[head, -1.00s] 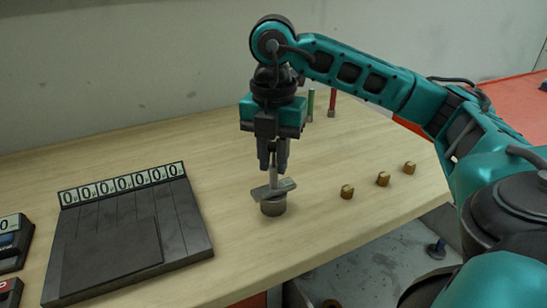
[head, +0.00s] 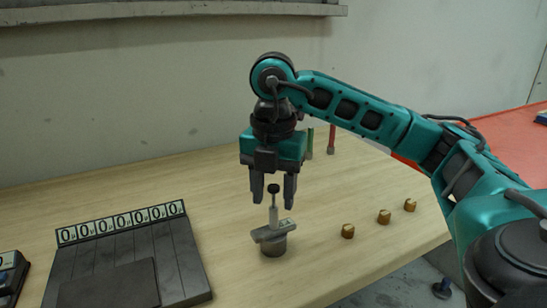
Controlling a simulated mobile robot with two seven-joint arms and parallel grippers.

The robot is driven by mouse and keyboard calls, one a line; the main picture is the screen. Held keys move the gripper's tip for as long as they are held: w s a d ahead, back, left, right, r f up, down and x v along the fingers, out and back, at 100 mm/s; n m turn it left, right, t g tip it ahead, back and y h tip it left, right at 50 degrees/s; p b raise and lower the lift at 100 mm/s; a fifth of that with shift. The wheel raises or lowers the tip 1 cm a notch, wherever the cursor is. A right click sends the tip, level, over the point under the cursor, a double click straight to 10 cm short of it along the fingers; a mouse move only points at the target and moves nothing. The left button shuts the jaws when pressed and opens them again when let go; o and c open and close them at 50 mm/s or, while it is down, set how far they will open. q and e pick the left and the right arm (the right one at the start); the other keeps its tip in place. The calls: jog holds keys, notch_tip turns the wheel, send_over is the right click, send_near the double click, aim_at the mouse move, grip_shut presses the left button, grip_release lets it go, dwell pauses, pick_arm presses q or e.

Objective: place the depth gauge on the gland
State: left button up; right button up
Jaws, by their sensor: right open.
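The depth gauge (head: 272,231) stands upright, a grey crossbar with a thin stem and a dark knob on top. Its crossbar rests on the short dark grey cylinder (head: 273,248), which looks like the gland. My right gripper (head: 274,196) is open above them, pointing down. Its fingers are on either side of the knob and upper stem, with gaps showing on both sides. My left gripper is out of view.
A dark sloped panel (head: 180,262) with a row of zero-marked digit tiles (head: 120,222) lies to the left. Several brass pieces (head: 383,216) sit to the right. A green post (head: 309,145) and a red post (head: 332,140) stand behind.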

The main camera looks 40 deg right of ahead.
notch_tip(320, 180, up, 8)
jog(key=p, duration=0.3)
jog(key=shift+r, duration=1.4)
